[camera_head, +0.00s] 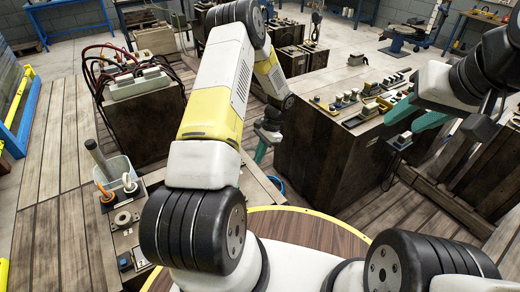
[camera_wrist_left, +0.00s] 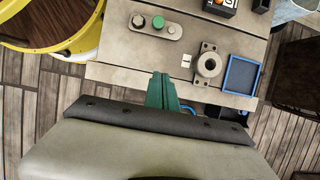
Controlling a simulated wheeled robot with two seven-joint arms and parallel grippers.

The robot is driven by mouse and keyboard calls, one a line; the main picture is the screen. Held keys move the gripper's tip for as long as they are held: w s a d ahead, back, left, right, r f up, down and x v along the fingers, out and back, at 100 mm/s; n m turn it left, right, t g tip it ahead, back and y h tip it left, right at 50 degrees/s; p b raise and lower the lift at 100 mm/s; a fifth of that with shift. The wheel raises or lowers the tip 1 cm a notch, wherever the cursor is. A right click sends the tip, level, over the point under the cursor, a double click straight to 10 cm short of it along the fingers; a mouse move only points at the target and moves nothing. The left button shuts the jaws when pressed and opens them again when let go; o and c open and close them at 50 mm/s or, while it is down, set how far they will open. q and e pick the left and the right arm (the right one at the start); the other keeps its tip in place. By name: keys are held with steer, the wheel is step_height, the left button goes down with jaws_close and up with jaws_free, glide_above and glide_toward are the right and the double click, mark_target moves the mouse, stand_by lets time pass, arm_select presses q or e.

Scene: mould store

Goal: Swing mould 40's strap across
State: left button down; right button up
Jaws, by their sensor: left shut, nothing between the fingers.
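No number 40 is readable, so I cannot tell which thing is mould 40. A rounded grey bar (camera_wrist_left: 166,31) with a green knob lies on the bench top in the left wrist view. I cannot tell whether it is the strap. My left gripper (camera_wrist_left: 160,76) is shut and empty, pointing at the bench's edge. In the head view the left gripper (camera_head: 262,152) is low beyond my yellow and white arm, partly hidden. My right gripper (camera_head: 401,124) has its teal fingers spread, over the right side of a dark wooden block.
The bench (camera_wrist_left: 120,75) also carries a round ring fitting (camera_wrist_left: 208,66) and a blue-rimmed square tray (camera_wrist_left: 241,75). The dark wooden block (camera_head: 325,160) bears several small items. A clear bin (camera_head: 118,172) sits at lower left.

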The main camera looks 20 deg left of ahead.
mark_target(243, 184)
arm_select(q)
steer(key=x, duration=0.8)
steer(key=shift+s+f, duration=0.15)
steer(key=shift+f, duration=0.15)
steer(key=shift+s+a+f, duration=0.15)
steer(key=shift+s+a, duration=0.4)
steer(key=shift+s, duration=0.05)
steer(key=shift+s+a+f, duration=0.15)
steer(key=shift+s+a, duration=0.4)
steer(key=shift+a, duration=0.05)
steer(key=shift+s+a, duration=0.35)
